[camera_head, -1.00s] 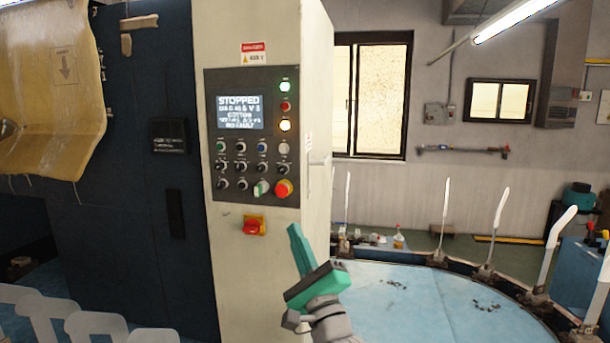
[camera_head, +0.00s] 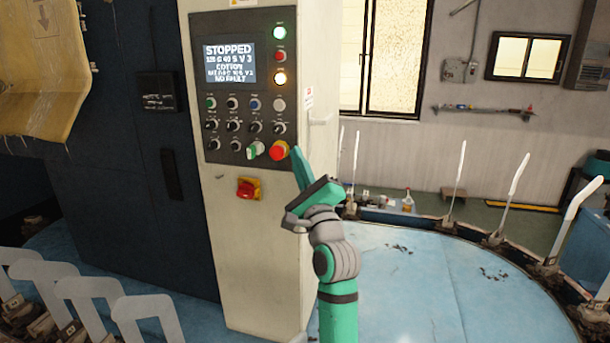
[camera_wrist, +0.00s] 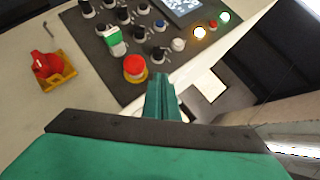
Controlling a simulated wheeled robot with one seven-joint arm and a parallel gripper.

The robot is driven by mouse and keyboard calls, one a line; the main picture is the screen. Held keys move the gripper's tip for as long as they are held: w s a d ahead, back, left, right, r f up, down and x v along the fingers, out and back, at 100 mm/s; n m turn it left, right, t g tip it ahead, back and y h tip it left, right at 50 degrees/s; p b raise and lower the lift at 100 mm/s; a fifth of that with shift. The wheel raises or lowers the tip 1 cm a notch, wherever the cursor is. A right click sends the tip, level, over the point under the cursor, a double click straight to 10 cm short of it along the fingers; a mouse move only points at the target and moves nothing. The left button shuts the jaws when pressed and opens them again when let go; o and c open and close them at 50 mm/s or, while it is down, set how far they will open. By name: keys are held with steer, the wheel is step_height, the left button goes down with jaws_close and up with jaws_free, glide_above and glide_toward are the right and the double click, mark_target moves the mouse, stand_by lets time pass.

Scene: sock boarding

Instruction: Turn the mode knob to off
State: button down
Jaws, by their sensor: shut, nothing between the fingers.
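The control panel (camera_head: 240,25) is on the front of a cream cabinet. It has a row of black knobs (camera_head: 232,126) and, below them, a knob with a green and white handle (camera_head: 255,149), also in the wrist view (camera_wrist: 113,40). The labels are too small to tell which is the mode knob. My gripper (camera_head: 299,163) is shut and empty, at the panel's lower right corner in the head view. In the wrist view its fingertips (camera_wrist: 161,82) appear just right of the red button (camera_wrist: 135,68); contact cannot be told.
The red mushroom button (camera_head: 279,150) is right beside the green-handled knob. A red and yellow rotary switch (camera_head: 248,189) sits below the panel. A round blue table (camera_head: 420,270) with upright white forms (camera_head: 515,175) lies to the right. The panel's screen (camera_head: 230,62) reads STOPPED.

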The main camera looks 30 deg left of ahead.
mark_target(281, 130)
steer(key=shift+w+a+r, duration=0.2)
steer(key=shift+a+r, duration=1.65)
